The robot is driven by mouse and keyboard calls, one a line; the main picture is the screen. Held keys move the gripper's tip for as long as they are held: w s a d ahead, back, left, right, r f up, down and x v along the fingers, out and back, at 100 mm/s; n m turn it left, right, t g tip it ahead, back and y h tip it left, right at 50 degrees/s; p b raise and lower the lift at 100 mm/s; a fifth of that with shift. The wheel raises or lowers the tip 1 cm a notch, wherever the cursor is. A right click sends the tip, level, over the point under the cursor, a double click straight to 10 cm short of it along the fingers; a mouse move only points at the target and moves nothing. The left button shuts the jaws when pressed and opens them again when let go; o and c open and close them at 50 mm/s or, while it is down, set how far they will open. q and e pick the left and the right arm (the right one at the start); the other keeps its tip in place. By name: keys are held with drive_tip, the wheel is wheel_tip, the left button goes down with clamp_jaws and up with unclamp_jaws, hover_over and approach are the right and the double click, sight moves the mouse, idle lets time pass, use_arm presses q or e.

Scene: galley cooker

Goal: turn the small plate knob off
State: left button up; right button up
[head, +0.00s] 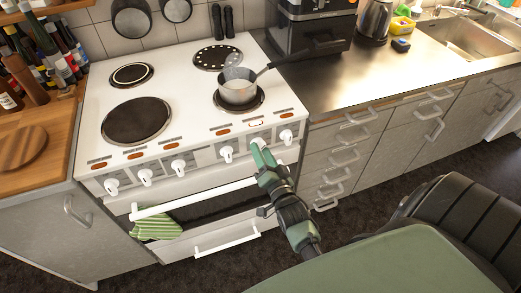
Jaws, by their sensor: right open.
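A white cooker (190,90) has a row of several white knobs along its sloping front panel. My right gripper (262,150) is open at the panel, at the second knob from the right. Its pale green fingers are around or just in front of that knob and hide most of it; contact cannot be told. The rightmost knob (286,136) is just right of the gripper, and another knob (226,154) is to its left. The panel markings are too small to show which knob is the small plate's. My left gripper is not in view.
A saucepan (239,92) stands on the front right plate, its handle pointing back right. The oven handle (190,200) sticks out below the knobs, with a green striped towel (157,224) hanging at its left. Drawers and a steel counter (385,75) are to the right.

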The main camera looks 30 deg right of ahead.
drive_tip(key=shift+w+d, duration=0.1)
drive_tip(key=shift+w, duration=0.35)
clamp_jaws()
drive_tip(key=shift+n, duration=0.4)
drive_tip(key=n+p, duration=0.1)
drive_tip(key=n, duration=0.7)
drive_tip(key=shift+p, duration=0.35)
